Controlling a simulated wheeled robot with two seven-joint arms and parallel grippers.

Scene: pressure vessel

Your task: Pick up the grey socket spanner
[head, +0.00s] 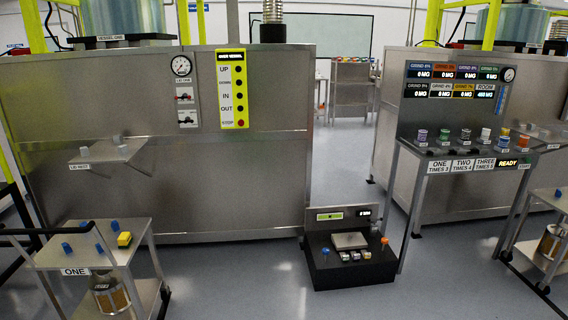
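I cannot make out a grey socket spanner for certain. A small steel shelf (106,161) labelled "LID NUTS" juts from the left cabinet and carries a few small pale grey pieces (124,149), too small to identify. A similar shelf at the far right (537,129) also holds a small light piece, partly cut off by the frame. Neither of my grippers is in view.
A black scale unit (349,274) sits on the floor at centre. A bench with several coloured jars (465,135) stands right. Floor between is clear.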

